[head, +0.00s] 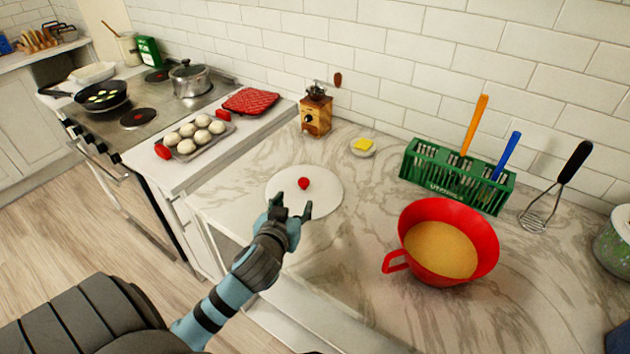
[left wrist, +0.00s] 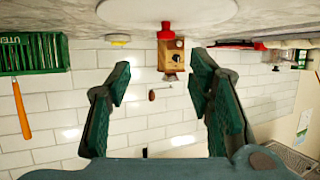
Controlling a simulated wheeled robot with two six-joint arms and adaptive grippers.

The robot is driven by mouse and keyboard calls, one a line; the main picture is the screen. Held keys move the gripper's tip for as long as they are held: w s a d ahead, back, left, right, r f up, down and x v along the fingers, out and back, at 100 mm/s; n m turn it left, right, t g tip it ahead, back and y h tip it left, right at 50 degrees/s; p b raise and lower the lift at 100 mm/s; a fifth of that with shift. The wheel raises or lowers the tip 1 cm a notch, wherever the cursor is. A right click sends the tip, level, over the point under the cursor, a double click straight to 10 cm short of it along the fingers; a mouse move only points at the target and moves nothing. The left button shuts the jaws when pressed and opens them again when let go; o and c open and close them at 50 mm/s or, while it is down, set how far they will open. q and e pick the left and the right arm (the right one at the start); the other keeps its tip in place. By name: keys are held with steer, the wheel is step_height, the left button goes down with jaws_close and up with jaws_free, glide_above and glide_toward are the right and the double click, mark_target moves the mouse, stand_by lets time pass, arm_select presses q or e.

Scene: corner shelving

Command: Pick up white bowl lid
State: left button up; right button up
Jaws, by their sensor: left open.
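The white bowl lid (head: 325,188), a round disc with a small red knob (head: 303,183), lies flat on the marble counter near its front left edge. My left gripper (head: 291,207) is open and empty at the lid's near side, its fingers pointing toward the knob. The left wrist view is upside down; there the lid (left wrist: 120,12) is at the top, and its knob (left wrist: 166,30) lines up with the gap between the fingers of my left gripper (left wrist: 160,75). The fingers do not appear to touch the knob. My right gripper is not in view.
A red bowl (head: 483,232) with yellowish contents stands right of the lid. A green utensil crate (head: 450,182), a wooden grinder (head: 316,117) and a small dish with something yellow (head: 363,147) stand behind. A tray of buns (head: 187,153) is on the left counter.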

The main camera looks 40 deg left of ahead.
arm_select(q)
steer(key=b, duration=0.1)
glide_toward(304, 181)
steer(key=shift+w+a+f, duration=0.3)
steer(key=shift+w, duration=0.2)
steer(key=x, duration=0.7)
steer(key=shift+d+b, duration=0.15)
steer(key=shift+b, duration=0.2)
steer(key=shift+s, duration=0.15)
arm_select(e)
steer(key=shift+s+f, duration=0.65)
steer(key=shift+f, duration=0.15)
arm_select(q)
jaws_close()
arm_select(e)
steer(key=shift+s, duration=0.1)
arm_select(q)
steer(key=shift+r, duration=0.15)
